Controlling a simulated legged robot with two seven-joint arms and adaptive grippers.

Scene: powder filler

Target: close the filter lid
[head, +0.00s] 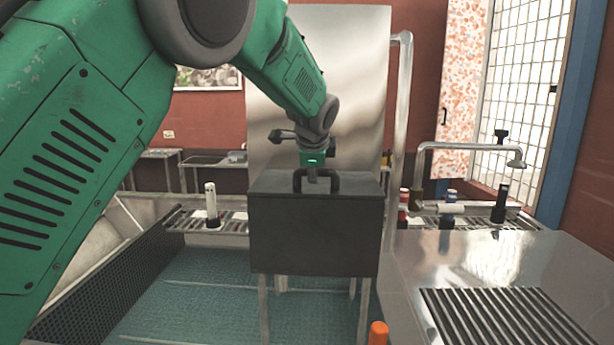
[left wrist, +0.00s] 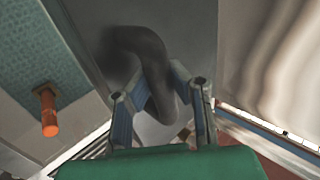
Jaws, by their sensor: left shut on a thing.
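The filter lid (head: 314,235) is a dark grey, box-like piece with a flat front in the middle of the head view, above thin metal legs. A dark handle (head: 330,181) arches from its top. My left gripper (head: 312,174) comes down from above onto the handle. In the left wrist view, the fingers of the left gripper (left wrist: 160,92) are closed around the dark curved handle (left wrist: 140,45). I cannot tell whether the lid touches what is below it; its underside and back are hidden. My right gripper is not in view.
A tall steel panel (head: 350,80) stands behind the lid. A steel counter with a black grate (head: 505,318) is at the right. An orange-topped post (head: 378,333) stands at the front. A conveyor with bottles (head: 212,205) runs behind. The teal floor (head: 200,290) is open at left.

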